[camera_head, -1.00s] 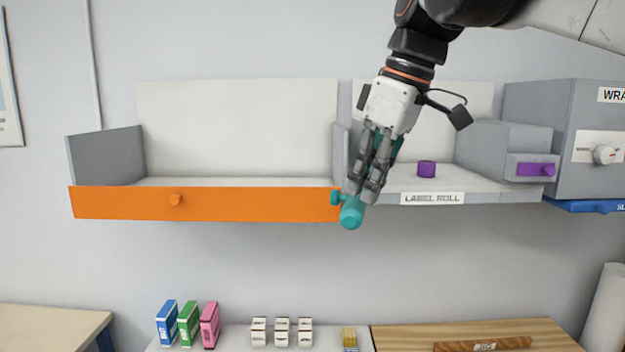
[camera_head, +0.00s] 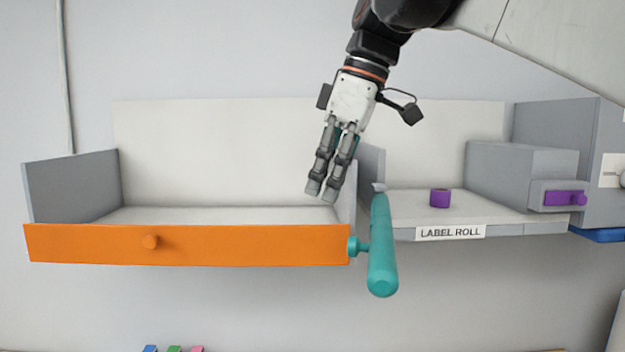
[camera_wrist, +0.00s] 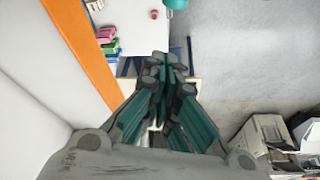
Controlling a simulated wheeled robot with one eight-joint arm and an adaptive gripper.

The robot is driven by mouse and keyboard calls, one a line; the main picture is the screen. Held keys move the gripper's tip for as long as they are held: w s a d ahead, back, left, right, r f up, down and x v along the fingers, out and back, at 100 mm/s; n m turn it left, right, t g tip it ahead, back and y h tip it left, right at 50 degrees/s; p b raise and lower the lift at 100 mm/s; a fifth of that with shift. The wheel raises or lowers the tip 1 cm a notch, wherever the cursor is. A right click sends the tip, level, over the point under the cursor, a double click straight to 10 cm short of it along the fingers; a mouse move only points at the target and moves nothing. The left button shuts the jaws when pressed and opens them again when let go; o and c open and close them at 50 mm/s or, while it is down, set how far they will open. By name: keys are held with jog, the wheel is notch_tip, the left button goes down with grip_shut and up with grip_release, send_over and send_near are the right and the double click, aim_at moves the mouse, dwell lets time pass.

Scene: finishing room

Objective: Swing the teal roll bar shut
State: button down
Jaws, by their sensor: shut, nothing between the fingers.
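The teal roll bar (camera_head: 383,245) points out toward the head camera at the left end of the label roll shelf (camera_head: 470,205). It joins a small teal pivot at the right end of the orange front panel (camera_head: 190,245). My gripper (camera_head: 322,195) is shut and empty, to the left of the bar and apart from it in the picture. It hangs over the right part of the open left bay. In the wrist view my gripper (camera_wrist: 170,62) is shut, and a teal piece (camera_wrist: 175,4), likely part of the bar, is cut by the top edge.
A purple roll (camera_head: 440,198) stands on the label roll shelf. A grey box with a purple latch (camera_head: 565,198) is to its right. A grey divider (camera_head: 371,165) rises behind the bar. Coloured boxes (camera_wrist: 107,40) lie on a table below.

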notch_tip(320, 180, down, 7)
jog(key=d, duration=0.1)
jog(key=shift+s+d+p, duration=0.15)
jog(key=shift+d+p, duration=0.05)
jog(key=shift+p, duration=0.25)
jog(key=shift+d, duration=0.1)
jog(key=shift+s, duration=0.1)
